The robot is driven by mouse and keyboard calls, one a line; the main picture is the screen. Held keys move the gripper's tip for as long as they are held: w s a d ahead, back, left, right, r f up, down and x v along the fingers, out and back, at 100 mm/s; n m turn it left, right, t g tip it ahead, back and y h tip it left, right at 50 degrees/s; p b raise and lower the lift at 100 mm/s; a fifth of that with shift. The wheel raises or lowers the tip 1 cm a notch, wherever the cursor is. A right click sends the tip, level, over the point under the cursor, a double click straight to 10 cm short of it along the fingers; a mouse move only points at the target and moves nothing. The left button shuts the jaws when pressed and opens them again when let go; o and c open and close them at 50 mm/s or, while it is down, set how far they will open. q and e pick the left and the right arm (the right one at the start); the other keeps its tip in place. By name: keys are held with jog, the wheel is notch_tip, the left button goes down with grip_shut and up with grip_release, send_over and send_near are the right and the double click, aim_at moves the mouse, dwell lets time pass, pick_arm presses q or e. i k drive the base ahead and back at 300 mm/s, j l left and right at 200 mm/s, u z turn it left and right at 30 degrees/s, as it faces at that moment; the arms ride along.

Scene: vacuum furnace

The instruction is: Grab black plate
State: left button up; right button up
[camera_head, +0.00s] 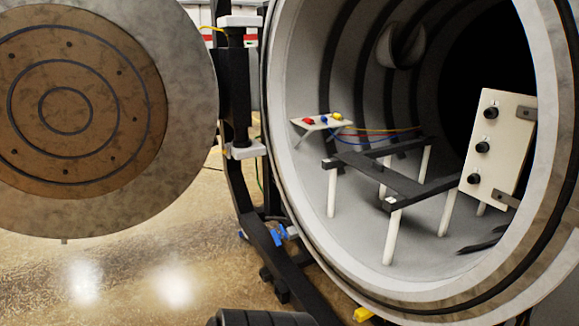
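Inside the open round furnace chamber stands a flat black H-shaped frame (395,178) on several thin white legs. It lies level and bears nothing except small white pieces near its corners. I see no separate plate that is clearly the black plate; a dark flat shape (482,244) low at the chamber's right is partly hidden and hard to tell. Neither of my grippers is in view.
The round furnace door (190,110) is swung open at left. The chamber rim (290,190) edges the opening. A white panel with black knobs (500,150) stands at right. A small white terminal table (322,124) with coloured wires is at the chamber's left.

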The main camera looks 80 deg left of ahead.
aim_at(410, 189)
jog(key=u, duration=1.95)
jog(key=z, duration=0.35)
jog(key=i+j+z, duration=0.2)
jog(key=z, duration=0.2)
jog(key=i+j+z, duration=0.15)
jog(key=j+z, duration=0.3)
jog(key=i+j+z, duration=0.1)
jog(key=j+z, duration=0.3)
